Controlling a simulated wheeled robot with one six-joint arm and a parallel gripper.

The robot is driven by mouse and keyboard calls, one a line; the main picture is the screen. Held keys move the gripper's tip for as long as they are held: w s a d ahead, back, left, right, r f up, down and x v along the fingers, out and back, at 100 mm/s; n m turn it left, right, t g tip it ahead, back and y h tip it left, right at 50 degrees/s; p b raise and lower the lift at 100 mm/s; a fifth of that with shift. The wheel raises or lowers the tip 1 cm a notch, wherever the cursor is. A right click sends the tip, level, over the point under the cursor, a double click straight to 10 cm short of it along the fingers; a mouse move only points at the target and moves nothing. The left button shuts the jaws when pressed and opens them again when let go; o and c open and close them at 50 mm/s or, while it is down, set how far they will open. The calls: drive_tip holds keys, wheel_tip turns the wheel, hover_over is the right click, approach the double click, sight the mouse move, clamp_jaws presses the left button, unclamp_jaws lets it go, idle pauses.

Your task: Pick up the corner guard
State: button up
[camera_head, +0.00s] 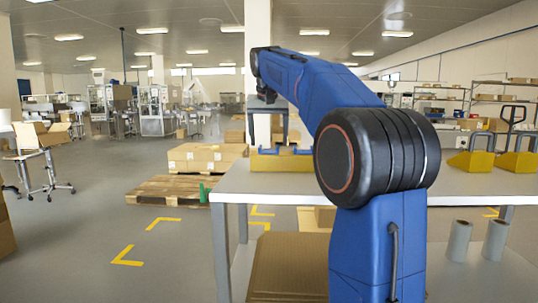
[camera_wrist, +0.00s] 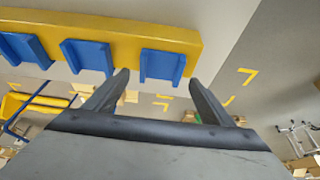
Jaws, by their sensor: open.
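Several blue angled pieces, which look like corner guards, sit along a yellow block (camera_wrist: 118,32) on the table. The wrist view shows a right one (camera_wrist: 162,65), a middle one (camera_wrist: 88,56) and a left one (camera_wrist: 25,48). My gripper (camera_wrist: 158,78) is open and empty. Its two dark fingers point toward the right blue piece, one to each side of it in the picture; I cannot tell the remaining gap. In the head view, the yellow block (camera_head: 270,163) stands near the table's far left corner, partly hidden by my blue arm.
The light table (camera_head: 255,186) has a clear surface around the block. Yellow wedge-shaped pieces (camera_head: 472,163) stand at its right. Two grey cylinders (camera_head: 459,242) and a brown box (camera_head: 285,270) are on the lower shelf. A pallet with boxes (camera_head: 172,188) stands on the floor beyond.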

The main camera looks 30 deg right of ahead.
drive_tip(key=shift+w+d+f, duration=0.1)
drive_tip(key=shift+w+f, duration=0.05)
drive_tip(key=shift+f, duration=0.3)
drive_tip(key=c, duration=1.2)
drive_tip(key=shift+o, duration=0.2)
